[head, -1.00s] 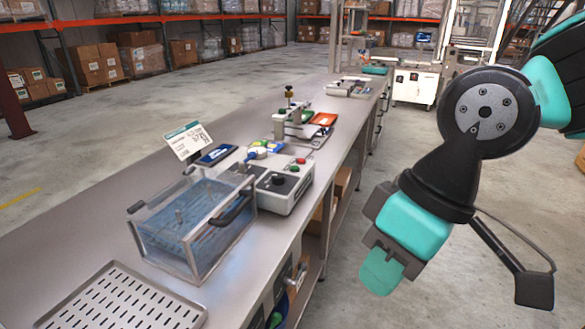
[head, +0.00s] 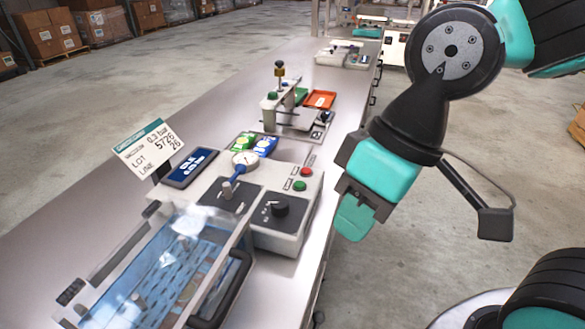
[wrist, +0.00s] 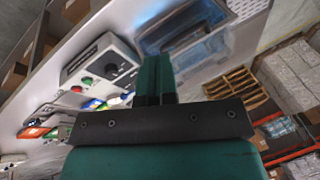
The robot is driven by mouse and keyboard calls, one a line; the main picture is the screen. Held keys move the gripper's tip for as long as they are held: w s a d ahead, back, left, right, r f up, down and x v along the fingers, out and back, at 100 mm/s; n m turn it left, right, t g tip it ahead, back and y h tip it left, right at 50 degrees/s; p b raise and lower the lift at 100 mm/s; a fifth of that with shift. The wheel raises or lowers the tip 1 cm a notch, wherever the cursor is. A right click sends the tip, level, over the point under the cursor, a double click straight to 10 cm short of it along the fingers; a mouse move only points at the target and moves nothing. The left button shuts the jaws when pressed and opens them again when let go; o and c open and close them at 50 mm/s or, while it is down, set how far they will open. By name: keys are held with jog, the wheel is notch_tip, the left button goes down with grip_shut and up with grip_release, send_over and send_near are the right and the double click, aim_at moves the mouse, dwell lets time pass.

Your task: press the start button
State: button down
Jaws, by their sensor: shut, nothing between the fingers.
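A grey control box (head: 275,231) stands on the bench with a green button (head: 299,186), a red button (head: 307,171) and a black knob (head: 279,206) on its top. The small labels beside the buttons are too small to read. In the wrist view the green button (wrist: 86,81) and the red button (wrist: 76,89) show left of my fingers. My gripper (head: 353,219) is shut and empty, to the right of the box past the bench's edge, touching nothing. It also shows in the wrist view (wrist: 154,75).
A clear-lidded chamber (head: 165,275) stands in front of the box. A display (head: 190,168), a sign card (head: 148,148) and a gauge (head: 245,158) are beside it. A clamp fixture (head: 285,110) and a red tray (head: 320,99) stand farther along the bench.

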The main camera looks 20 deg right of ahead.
jog(key=shift+w, duration=0.1)
jog(key=shift+w, duration=0.1)
jog(key=w+a+n+t+y+p, duration=0.3)
jog(key=w+p, duration=0.4)
jog(key=w, duration=1)
jog(key=w+d+f+n+t+h+p, duration=0.1)
jog(key=w+d+f+n+t+p, duration=0.1)
jog(key=w, duration=0.4)
jog(key=w+d+f+n+t+h+p, duration=0.1)
jog(key=w+d+f+n+t+p, duration=0.1)
jog(key=w+d+f+n, duration=0.2)
jog(key=w+d+f, duration=0.1)
jog(key=w+f, duration=0.2)
jog(key=shift+t, duration=0.3)
jog(key=shift+d, duration=0.1)
